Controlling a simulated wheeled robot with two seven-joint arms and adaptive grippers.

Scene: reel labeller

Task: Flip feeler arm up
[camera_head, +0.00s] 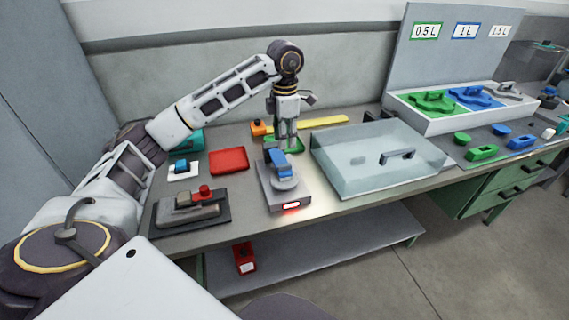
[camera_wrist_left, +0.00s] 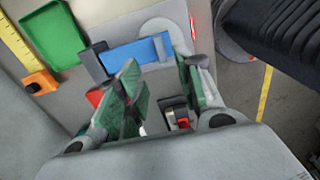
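The reel labeller (camera_head: 284,200) seems to be the grey unit with a lit red display near the table's front edge. A light grey disc (camera_head: 285,184) and a blue part (camera_head: 280,165) sit on top of it; I cannot tell for sure which piece is the feeler arm. The blue part (camera_wrist_left: 140,50) also shows in the left wrist view, next to a dark bracket (camera_wrist_left: 94,62). My left gripper (camera_head: 288,143) points down just above and behind the blue part. Its green-padded fingers (camera_wrist_left: 160,88) are apart, with nothing seen held between them. My right gripper is out of view.
A clear lidded box (camera_head: 365,175) stands close to the right. A red tray (camera_head: 228,160), a black-based device with a red knob (camera_head: 190,210) and a small blue-topped block (camera_head: 182,167) lie to the left. A green tray (camera_wrist_left: 54,40) and an orange-and-yellow tape measure (camera_head: 310,124) lie behind.

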